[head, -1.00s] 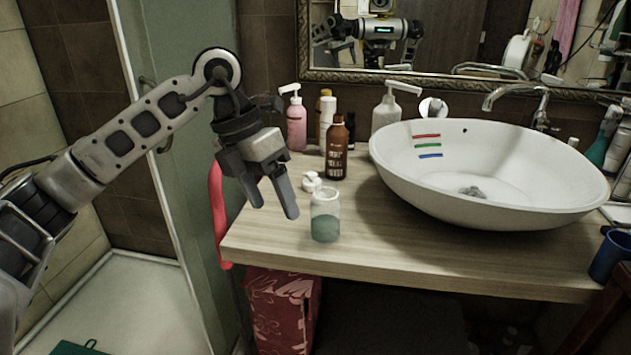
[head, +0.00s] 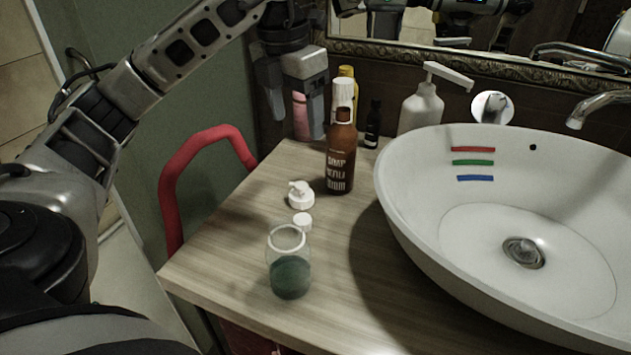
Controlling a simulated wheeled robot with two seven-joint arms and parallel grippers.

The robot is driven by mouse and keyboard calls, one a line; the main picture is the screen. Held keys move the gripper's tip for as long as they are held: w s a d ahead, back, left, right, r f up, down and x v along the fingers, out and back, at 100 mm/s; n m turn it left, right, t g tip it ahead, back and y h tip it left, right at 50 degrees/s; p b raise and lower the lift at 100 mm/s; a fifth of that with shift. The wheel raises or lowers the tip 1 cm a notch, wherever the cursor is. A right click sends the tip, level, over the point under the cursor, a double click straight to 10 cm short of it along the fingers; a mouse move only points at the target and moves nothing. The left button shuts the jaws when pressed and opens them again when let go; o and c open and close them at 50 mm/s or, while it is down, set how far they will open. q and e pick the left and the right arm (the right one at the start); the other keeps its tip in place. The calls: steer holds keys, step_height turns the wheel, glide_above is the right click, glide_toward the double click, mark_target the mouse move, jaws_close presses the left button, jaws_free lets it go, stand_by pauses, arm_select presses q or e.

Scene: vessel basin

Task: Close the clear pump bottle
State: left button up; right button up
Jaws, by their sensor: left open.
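The clear pump bottle (head: 289,264) stands upright and uncapped near the counter's front left, with blue-green liquid in its lower part. A white pump top (head: 300,196) rests on the counter behind it. A small round white piece (head: 302,221) lies between them; I cannot tell if it belongs to the pump top. My left gripper (head: 293,128) is open and empty, pointing down near the counter's back left corner, behind and apart from the bottle and pump top. It partly hides a pink bottle (head: 300,109). My right gripper is not in direct view.
A brown bottle (head: 341,160) stands behind the pump top, with a white pump dispenser (head: 421,109) farther back. A white basin (head: 420,240) fills the right side. A red curved rail (head: 172,180) is beyond the counter's left edge. The counter (head: 225,250) left of the bottle is clear.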

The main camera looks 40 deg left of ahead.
arm_select(q)
steer(key=b, duration=0.2)
glide_toward(301, 185)
steer(key=f, duration=0.3)
steer(key=w+f, duration=0.1)
steer(key=f, duration=0.1)
steer(key=shift+d+f, duration=0.15)
steer(key=shift+d, duration=0.1)
steer(key=shift+w+a+f, duration=0.1)
steer(key=shift+a+f, duration=0.05)
steer(key=shift+f, duration=1.15)
steer(key=shift+w+a+f, duration=0.1)
steer(key=shift+f, duration=1.2)
steer(key=c, duration=1)
